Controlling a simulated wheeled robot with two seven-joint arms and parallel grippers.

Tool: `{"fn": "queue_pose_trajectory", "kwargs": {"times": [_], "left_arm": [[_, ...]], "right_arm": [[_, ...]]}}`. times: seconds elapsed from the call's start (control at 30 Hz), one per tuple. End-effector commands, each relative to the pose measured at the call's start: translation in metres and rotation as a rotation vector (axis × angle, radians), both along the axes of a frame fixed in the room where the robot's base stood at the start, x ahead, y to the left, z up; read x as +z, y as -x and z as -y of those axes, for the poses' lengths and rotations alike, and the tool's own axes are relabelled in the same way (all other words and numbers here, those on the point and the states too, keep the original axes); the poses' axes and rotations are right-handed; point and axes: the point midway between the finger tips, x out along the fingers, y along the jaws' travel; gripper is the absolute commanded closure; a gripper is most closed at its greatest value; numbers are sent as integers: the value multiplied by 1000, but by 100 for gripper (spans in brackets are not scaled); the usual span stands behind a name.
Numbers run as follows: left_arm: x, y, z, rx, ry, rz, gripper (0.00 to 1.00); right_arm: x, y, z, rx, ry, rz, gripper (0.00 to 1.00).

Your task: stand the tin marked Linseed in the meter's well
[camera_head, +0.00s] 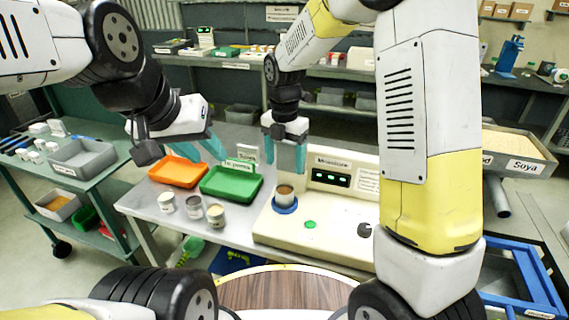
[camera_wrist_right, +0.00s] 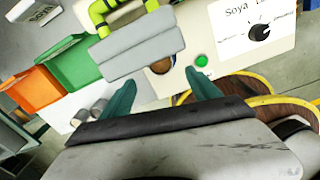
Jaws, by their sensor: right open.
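The white moisture meter (camera_head: 330,231) stands on the bench, with a blue ring-shaped well (camera_head: 285,208) on its top. A tin with brown contents (camera_head: 285,193) stands upright in the well; its label is unreadable. Three more open tins stand on the bench left of the meter: a left one (camera_head: 166,203), a middle one (camera_head: 194,207) and a right one (camera_head: 216,215). I cannot read which is Linseed. My right gripper (camera_head: 285,165) is open and empty, just above the tin in the well. My left gripper (camera_head: 216,148) hangs above the trays; its jaw gap is unclear.
An orange tray (camera_head: 178,184) and a green tray (camera_head: 206,193) lie behind the loose tins. The meter carries a green button (camera_wrist_right: 201,60) and a dark knob (camera_wrist_right: 260,31). A Soya-labelled bin (camera_head: 527,158) is at right.

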Motion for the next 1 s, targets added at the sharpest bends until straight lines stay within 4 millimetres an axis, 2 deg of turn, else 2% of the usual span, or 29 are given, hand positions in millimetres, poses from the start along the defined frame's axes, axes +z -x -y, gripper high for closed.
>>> {"fn": "queue_pose_trajectory", "kwargs": {"times": [0.2, 0.27, 0.37, 0.57, 0.7, 0.9, 1.0], "left_arm": [[0, 0, 0, 0, 0, 0, 64], [0, 0, 0, 0, 0, 0, 64], [0, 0, 0, 0, 0, 0, 64], [0, 0, 0, 0, 0, 0, 64], [0, 0, 0, 0, 0, 0, 64], [0, 0, 0, 0, 0, 0, 64], [0, 0, 0, 0, 0, 0, 64]], "right_arm": [[21, 2, 4, -39, -6, 7, 29], [31, 5, 10, -107, -17, 19, 29], [53, 16, 26, -305, -56, 50, 29], [108, 61, 72, -938, -202, 112, 29], [136, 104, 102, -1436, -349, 118, 29], [153, 161, 131, -2062, -580, 58, 29], [154, 180, 138, -2277, -675, 11, 29]]}}
